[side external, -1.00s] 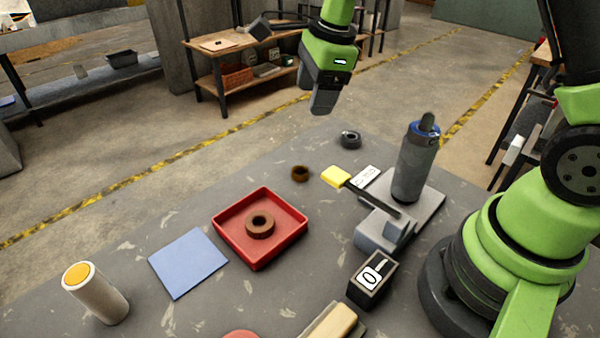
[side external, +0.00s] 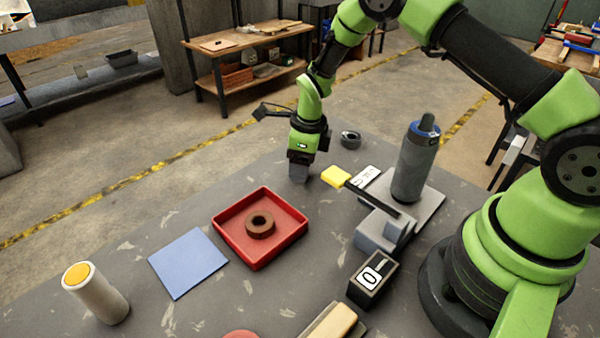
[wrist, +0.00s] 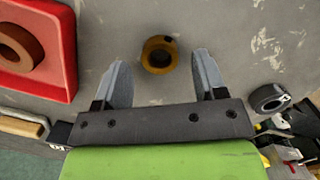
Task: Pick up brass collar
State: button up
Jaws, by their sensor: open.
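The brass collar (wrist: 159,55) is a small brownish-gold ring with a dark mark on its rim, lying on the grey table in the wrist view. My gripper (wrist: 160,72) is open, with one finger on each side of the collar and a gap to both. The fingers look angled and reach close to the collar; how high they are above the table is hard to tell. In the side view my gripper (side external: 299,178) points down over the collar's place and hides it.
A red tray (side external: 228,242) holding a brown ring (side external: 260,224) lies nearby. A dark ring (side external: 350,139) and a lever press with a yellow handle (side external: 336,176) stand to the right. A blue sheet (side external: 188,263) and white cylinder (side external: 97,293) are at left.

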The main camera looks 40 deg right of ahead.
jog(key=shift+f, duration=0.9)
jog(key=c, duration=1.1)
jog(key=shift+o, duration=0.2)
jog(key=shift+w+r, duration=0.1)
